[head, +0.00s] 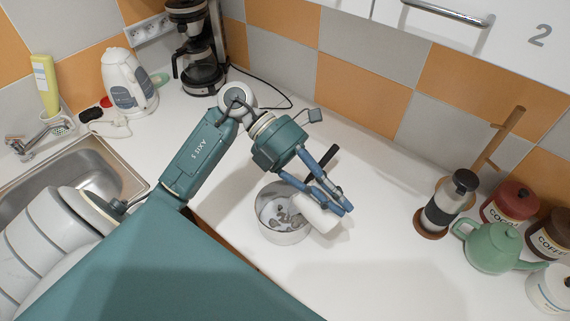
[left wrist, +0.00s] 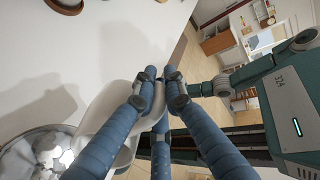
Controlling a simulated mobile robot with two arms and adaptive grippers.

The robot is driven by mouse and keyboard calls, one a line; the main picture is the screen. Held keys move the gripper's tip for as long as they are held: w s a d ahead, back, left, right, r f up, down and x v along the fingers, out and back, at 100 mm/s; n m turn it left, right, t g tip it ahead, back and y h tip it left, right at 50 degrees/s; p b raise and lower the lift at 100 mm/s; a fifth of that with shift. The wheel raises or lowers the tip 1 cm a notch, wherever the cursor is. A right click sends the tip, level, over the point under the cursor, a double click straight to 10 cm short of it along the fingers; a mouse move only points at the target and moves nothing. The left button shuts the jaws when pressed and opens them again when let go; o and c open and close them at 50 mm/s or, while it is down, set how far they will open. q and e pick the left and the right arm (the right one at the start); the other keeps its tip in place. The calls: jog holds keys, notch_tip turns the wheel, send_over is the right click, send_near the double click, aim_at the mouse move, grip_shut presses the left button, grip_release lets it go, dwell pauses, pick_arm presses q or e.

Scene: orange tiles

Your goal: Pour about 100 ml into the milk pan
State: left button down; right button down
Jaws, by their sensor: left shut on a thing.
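The milk pan (head: 266,234) is a round metal pan on the white counter; it also shows at the lower left of the left wrist view (left wrist: 15,158). Mottled light and dark patches show inside it; I cannot tell liquid from reflections. My left gripper (head: 338,205) is shut on a white jug-like vessel (head: 313,213), which looks tilted over the pan's right rim. The vessel also shows in the left wrist view (left wrist: 118,100), partly behind the fingers. Its mouth and any stream are not clear. My right gripper is not in view.
A dark grinder or press (head: 440,210), a green teapot (head: 492,248), a red cocoa jar (head: 512,201) and a coffee jar (head: 548,236) stand at the right. A coffee maker (head: 199,72) and a white kettle (head: 127,83) stand at the back left. The sink (head: 85,165) is left. The front-right counter is clear.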

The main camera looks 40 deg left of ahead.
pick_arm(q)
jog(key=shift+a+r+h, duration=0.35)
jog(key=shift+r+h, duration=0.1)
jog(key=shift+h, duration=0.05)
jog(key=shift+a+b, duration=0.2)
jog(key=shift+b, duration=0.1)
jog(key=shift+w+a+r+h, duration=0.1)
jog(key=shift+a+r+h, duration=0.05)
jog(key=shift+a+h, duration=0.15)
jog(key=shift+a+r+h+b, duration=0.25)
jog(key=shift+a+h+b, duration=0.15)
jog(key=shift+a+b, duration=0.2)
jog(key=shift+a+r, duration=0.15)
jog(key=shift+a, duration=0.1)
jog(key=shift+w+a+r+h+b, duration=0.15)
jog(key=shift+h+b, duration=0.15)
jog(key=shift+b, duration=0.15)
